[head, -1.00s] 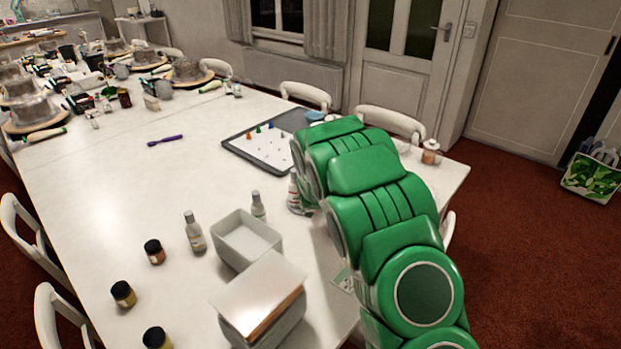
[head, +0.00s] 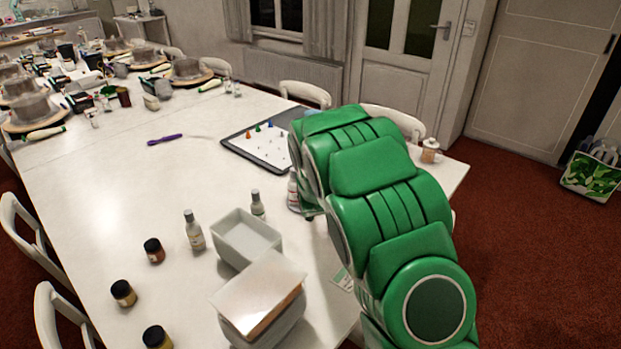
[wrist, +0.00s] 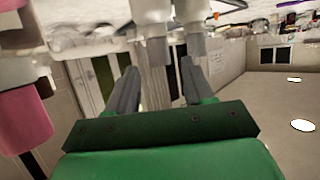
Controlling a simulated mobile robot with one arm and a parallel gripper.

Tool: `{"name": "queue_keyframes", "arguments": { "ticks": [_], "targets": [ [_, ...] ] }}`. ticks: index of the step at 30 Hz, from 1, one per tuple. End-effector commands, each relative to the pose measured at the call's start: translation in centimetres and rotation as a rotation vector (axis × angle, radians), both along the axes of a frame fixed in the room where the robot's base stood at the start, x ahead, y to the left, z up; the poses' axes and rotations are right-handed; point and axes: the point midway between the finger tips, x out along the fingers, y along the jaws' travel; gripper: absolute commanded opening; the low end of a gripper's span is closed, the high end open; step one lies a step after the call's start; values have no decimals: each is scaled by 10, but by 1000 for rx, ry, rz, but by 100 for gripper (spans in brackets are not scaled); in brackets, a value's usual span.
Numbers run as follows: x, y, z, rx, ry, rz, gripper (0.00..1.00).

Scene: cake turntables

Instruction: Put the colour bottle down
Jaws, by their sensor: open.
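A white bottle with red on its label (head: 293,190) stands upright on the table (head: 110,215), beside my green arm. My gripper (wrist: 160,88) shows in the wrist view with its two grey fingers apart and nothing clearly held between them. In the head view my arm hides most of it. The wrist picture is upside down. Two pale bottles with grey caps (wrist: 157,45) (wrist: 193,45) appear beyond the fingertips. A blurred pink and white thing (wrist: 22,115) is close at the left. I cannot tell which bottle is the colour bottle.
Two grey-capped bottles (head: 194,232) (head: 257,205) stand near an open white box (head: 246,262) and a lidded box (head: 262,290). Paint jars (head: 123,293) are at the left front. A dark-edged tray (head: 235,155) holds small coloured pieces.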

Motion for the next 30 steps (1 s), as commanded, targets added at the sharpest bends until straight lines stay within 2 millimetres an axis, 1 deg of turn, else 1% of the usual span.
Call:
{"name": "queue_keyframes", "arguments": {
  "ticks": [3,15,21,30],
  "targets": [
    [-14,0,4,-1,4,0,52],
    [-53,0,22,-1,0,1,52],
    [-64,0,25,-1,1,0,52],
    [-68,-2,28,1,9,-1,52]
  ]
}}
